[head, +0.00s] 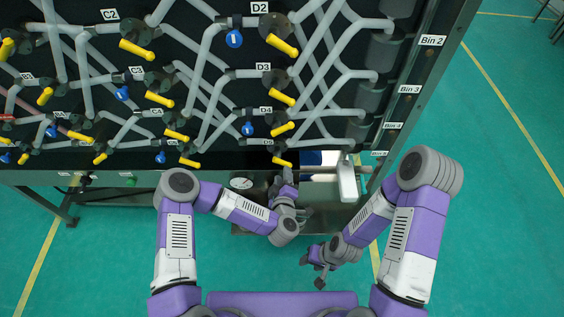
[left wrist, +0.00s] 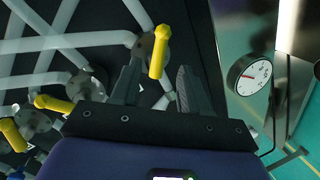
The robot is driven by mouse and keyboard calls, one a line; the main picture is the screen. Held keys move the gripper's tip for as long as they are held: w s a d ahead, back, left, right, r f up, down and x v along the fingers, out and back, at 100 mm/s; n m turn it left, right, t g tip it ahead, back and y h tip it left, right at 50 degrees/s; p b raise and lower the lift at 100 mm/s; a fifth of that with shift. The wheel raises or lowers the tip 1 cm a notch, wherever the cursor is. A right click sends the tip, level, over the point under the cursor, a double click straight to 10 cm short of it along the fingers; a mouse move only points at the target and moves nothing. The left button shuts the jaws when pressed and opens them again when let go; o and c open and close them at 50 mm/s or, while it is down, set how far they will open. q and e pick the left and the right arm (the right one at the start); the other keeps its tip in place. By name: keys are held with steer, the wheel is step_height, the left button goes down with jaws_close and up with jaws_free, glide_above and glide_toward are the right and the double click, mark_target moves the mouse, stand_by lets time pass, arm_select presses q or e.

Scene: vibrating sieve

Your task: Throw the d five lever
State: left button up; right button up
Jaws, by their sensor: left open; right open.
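The D5 lever (head: 281,161) is a yellow handle at the bottom of the D column, just below its D5 label (head: 268,142). My left gripper (head: 284,176) is open just below it in the head view. In the left wrist view, a yellow lever (left wrist: 157,52), apparently D5, slants down from its grey hub toward the gap between the open fingers of my left gripper (left wrist: 158,82). I cannot tell whether they touch it. My right gripper (head: 314,270) is open and empty, low and away from the panel.
The D4 lever (head: 281,129) sits just above, with grey pipes around it. A round gauge (head: 241,183) is left of my left gripper; it also shows in the left wrist view (left wrist: 250,74). A pale container (head: 347,181) is to the right. Green floor is open at right.

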mark_target(282, 162)
arm_select(q)
steer(key=b+x, duration=0.1)
steer(key=x, duration=0.6)
steer(key=shift+w+a+r+b, duration=0.1)
steer(key=shift+w+a+b, duration=0.05)
steer(key=shift+w+b, duration=0.2)
steer(key=shift+c, duration=0.3)
